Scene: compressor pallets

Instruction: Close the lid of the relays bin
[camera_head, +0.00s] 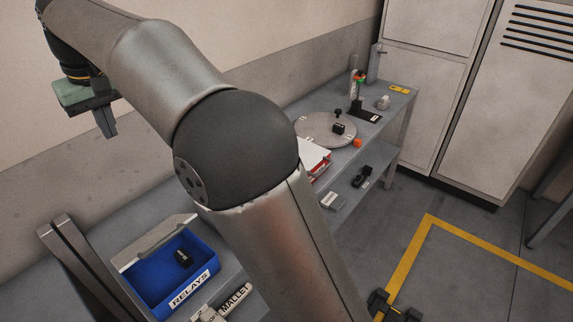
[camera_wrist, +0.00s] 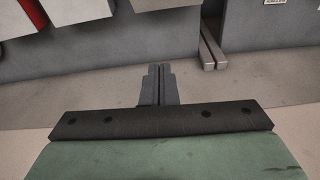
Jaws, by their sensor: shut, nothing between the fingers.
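The relays bin (camera_head: 191,287) is a blue open box with a white RELAYS label, at the lower left of the head view. Its grey lid (camera_head: 152,243) stands raised along the far left rim, so the bin is open. A small black relay (camera_head: 182,258) lies inside. My gripper (camera_head: 107,128) is at the upper left of the head view, well above and apart from the bin. In the wrist view my gripper (camera_wrist: 158,70) shows its fingers together with nothing between them.
A MALLET label (camera_head: 235,298) sits right of the bin. My arm hides part of the bench. A round grey plate (camera_head: 322,130), a red-and-white box (camera_head: 314,158) and small parts stand farther back. Two grey bars (camera_head: 80,255) rise left of the bin.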

